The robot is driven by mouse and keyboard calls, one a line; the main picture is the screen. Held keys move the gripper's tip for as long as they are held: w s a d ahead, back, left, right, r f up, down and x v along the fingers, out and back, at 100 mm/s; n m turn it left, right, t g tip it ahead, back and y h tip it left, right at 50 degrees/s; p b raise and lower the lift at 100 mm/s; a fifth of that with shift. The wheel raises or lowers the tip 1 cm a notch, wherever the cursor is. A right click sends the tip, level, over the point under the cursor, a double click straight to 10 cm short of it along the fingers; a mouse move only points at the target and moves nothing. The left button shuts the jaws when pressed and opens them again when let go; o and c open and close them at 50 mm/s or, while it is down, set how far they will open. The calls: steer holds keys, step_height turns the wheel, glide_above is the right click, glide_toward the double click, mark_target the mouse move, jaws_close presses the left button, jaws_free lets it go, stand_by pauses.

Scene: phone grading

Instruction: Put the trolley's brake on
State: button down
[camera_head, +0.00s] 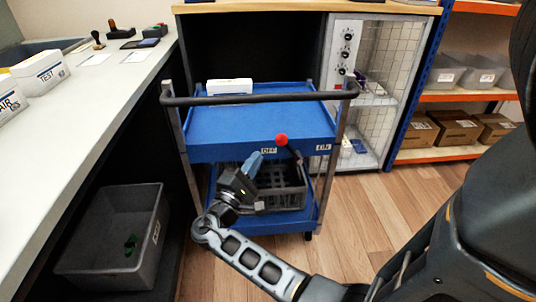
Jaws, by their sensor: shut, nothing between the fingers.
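The lever leans toward the OFF label. My gripper (256,160) is shut and empty, just left of and below the red knob; they look apart in the picture, but I cannot judge the depth gap.
A white box (229,86) lies on the trolley's top shelf and a dark crate (285,189) on its lower shelf. A counter (100,95) runs along the left, with a grey bin (110,235) below. Orange shelving (455,97) stands at right. Wooden floor (360,215) is free right of the trolley.

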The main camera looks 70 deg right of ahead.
mark_target(278, 140)
steer(key=s+d+r, duration=0.2)
steer(key=s, duration=0.1)
steer(key=shift+s+d, duration=0.1)
steer(key=shift+d, duration=0.05)
steer(key=shift+r, duration=0.15)
stand_by(0.3)
steer(key=shift+s+d+r+m+y+p, duration=0.15)
steer(key=shift+s+r+m+y+p, duration=0.2)
steer(key=shift+r+m+p, duration=0.35)
steer(key=shift+s+d+r+m+y+p, duration=0.1)
steer(key=shift+s+r+m+y+p, duration=0.2)
steer(key=shift+m+y+p, duration=0.35)
steer(key=s+d+r+m+t+y+p, duration=0.2)
steer(key=s+d+m+y+p, duration=0.2)
steer(key=s+m+p, duration=0.3)
steer(key=shift+s+r+y+p, duration=0.35)
steer(key=shift+s+y+p, duration=0.45)
steer(key=shift+s+p, duration=0.8)
steer(key=shift+d+m, duration=0.1)
steer(key=shift+m, duration=0.15)
